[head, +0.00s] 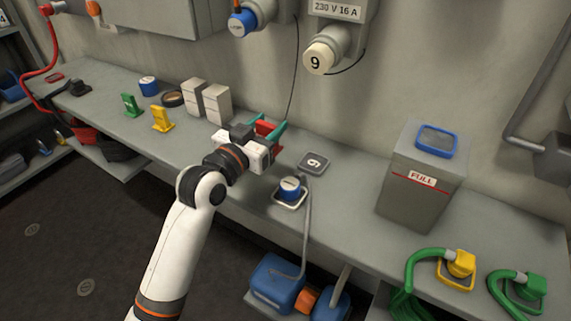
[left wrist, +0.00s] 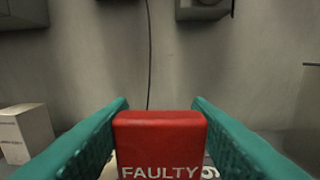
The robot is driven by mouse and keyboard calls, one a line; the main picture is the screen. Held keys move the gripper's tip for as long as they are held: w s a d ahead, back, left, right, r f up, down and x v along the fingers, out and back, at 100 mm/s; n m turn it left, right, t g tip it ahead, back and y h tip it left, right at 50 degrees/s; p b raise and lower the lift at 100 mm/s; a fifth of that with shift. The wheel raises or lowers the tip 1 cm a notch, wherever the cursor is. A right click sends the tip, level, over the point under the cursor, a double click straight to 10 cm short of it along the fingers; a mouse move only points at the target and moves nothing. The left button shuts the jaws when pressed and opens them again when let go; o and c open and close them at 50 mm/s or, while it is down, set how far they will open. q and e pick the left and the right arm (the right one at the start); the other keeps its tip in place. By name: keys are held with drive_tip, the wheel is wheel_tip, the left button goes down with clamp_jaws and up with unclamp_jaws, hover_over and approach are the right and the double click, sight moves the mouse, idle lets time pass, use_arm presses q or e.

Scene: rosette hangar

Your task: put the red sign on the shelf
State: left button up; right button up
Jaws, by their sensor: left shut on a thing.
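The red sign (left wrist: 160,135) is marked FAULTY and stands between the two teal fingers in the left wrist view. In the head view only a bit of its red (head: 264,127) shows behind my gripper. My left gripper (head: 270,132) is shut on the sign, over the back part of the workbench near the wall. A shelf unit (head: 12,62) stands at the far left edge. A lower shelf (head: 118,166) runs under the bench. I cannot tell which of these is the task's shelf. My right gripper is not in view.
Green (head: 130,104) and yellow (head: 161,119) signs stand on the workbench (head: 350,188), left of two pale boxes (head: 216,104). A grey FULL bin (head: 418,180) stands farther right.

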use_arm(q)
drive_tip(key=f, duration=0.3)
drive_tip(key=shift+w+a+f, duration=0.2)
drive_tip(key=shift+a+f, duration=0.05)
drive_tip(key=shift+a, duration=0.05)
wheel_tip(320, 180, down, 4)
drive_tip(key=shift+s+d+r+b, duration=0.1)
drive_tip(key=shift+r+b, duration=0.1)
drive_tip(key=shift+b, duration=0.2)
drive_tip(key=shift+f, duration=0.15)
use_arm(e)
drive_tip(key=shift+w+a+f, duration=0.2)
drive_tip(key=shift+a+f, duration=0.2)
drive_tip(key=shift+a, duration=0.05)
use_arm(q)
drive_tip(key=shift+f, duration=0.15)
drive_tip(key=o, duration=1)
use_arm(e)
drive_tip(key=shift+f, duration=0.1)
